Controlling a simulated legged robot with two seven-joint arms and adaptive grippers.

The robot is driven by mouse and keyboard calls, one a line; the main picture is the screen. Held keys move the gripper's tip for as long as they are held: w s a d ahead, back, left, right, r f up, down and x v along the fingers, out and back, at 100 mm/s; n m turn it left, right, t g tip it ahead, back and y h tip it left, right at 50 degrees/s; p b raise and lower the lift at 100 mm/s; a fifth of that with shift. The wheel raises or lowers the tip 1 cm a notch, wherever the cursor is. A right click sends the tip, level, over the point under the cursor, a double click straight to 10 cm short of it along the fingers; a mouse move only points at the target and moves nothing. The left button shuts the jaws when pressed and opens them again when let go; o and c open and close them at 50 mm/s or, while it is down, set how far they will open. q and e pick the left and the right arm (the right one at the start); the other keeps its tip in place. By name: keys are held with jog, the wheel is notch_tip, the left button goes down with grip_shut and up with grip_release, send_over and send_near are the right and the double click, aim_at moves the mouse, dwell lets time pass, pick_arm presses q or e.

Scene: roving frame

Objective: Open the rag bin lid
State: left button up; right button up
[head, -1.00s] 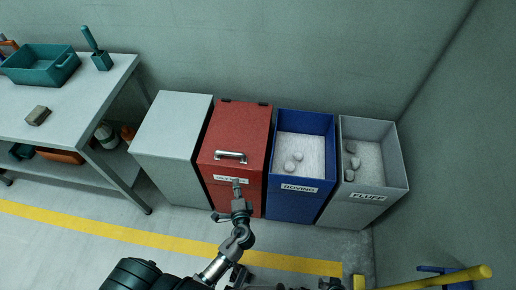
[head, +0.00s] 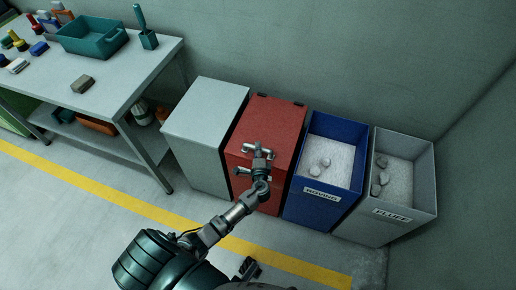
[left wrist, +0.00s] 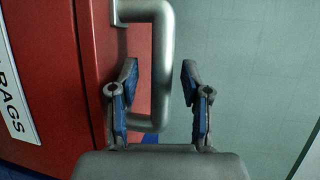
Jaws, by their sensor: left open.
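The rag bin (head: 270,125) is red and its lid is shut, with dark hinges along the back edge. A silver bar handle (head: 246,149) sits near the lid's front, partly covered by my left gripper (head: 258,152). In the left wrist view, the handle (left wrist: 163,40) stands out from the red lid (left wrist: 60,70), beside a white RAGS label (left wrist: 14,90). My left gripper (left wrist: 159,72) is open there, and the handle's bar shows between its two fingers, with gaps on both sides.
A closed grey bin (head: 205,118) stands left of the red one. An open blue ROVING bin (head: 303,203) and an open grey FLUFF bin (head: 375,225) stand to the right. A workbench (head: 130,75) is at the left. The floor in front is clear.

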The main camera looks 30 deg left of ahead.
pick_arm(q)
jog(key=shift+x, duration=0.85)
pick_arm(e)
jog(key=shift+r, duration=0.45)
pick_arm(q)
jog(key=shift+s, duration=0.1)
grip_shut()
